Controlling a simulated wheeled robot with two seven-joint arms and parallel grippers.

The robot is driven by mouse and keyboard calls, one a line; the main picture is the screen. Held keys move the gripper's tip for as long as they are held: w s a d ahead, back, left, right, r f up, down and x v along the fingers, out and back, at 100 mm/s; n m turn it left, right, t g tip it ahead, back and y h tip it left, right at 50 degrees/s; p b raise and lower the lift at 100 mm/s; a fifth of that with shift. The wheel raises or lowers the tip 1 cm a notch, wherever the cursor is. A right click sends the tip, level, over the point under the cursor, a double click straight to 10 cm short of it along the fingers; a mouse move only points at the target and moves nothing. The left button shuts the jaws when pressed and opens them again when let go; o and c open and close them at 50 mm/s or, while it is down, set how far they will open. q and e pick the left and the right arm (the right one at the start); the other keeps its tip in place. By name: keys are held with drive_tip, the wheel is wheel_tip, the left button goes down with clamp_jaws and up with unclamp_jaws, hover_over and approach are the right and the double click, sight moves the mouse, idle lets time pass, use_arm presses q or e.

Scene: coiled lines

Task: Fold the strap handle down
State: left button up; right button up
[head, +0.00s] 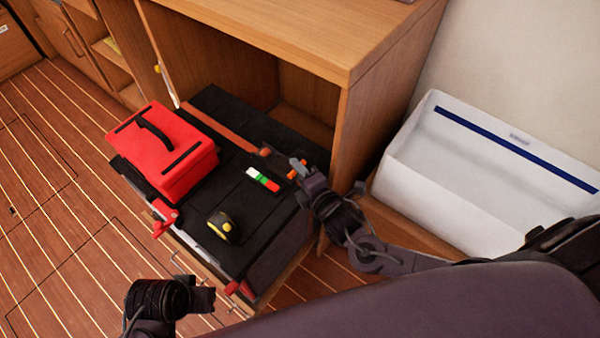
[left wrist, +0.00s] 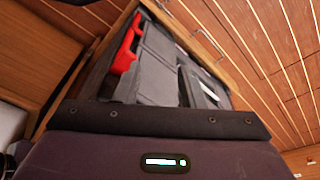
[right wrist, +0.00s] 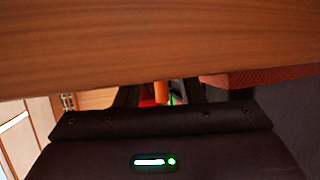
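The red box (head: 185,172) sits on the black case at the left. Its black strap handle (head: 155,129) rises in an arch above the lid, between two black strips. My right gripper (head: 292,165) is over the right part of the black case, well to the right of the red box and apart from the handle. In the right wrist view its fingers (right wrist: 160,95) are apart, with orange, red and green showing beyond. My left gripper (head: 207,299) is low in front of the case, away from the handle; its finger gap is unclear. The handle is not clearly visible in either wrist view.
The black case (head: 205,190) also carries a yellow-black tape measure (head: 222,226), a red-white-green item (head: 263,179) and an orange item (head: 297,169). A wooden cabinet (head: 345,135) stands behind and right. A white bin (head: 440,190) is at right. Floor (head: 50,230) at left is clear.

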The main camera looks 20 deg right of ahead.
clamp_jaws()
idle(0.3)
drive_tip(key=shift+f, duration=0.25)
drive_tip(key=shift+d+f+t+b, duration=0.1)
drive_tip(key=shift+f+t+b, duration=0.45)
drive_tip(key=shift+b, duration=0.4)
drive_tip(key=shift+s, duration=0.1)
use_arm(q)
drive_tip(key=shift+w+d+f+t+h, duration=0.2)
drive_tip(key=shift+w+d+t, duration=0.1)
drive_tip(key=shift+d, duration=0.3)
drive_tip(key=shift+w+d+f+t+h, duration=0.2)
drive_tip(key=shift+d+t, duration=0.1)
drive_tip(key=shift+d, duration=0.25)
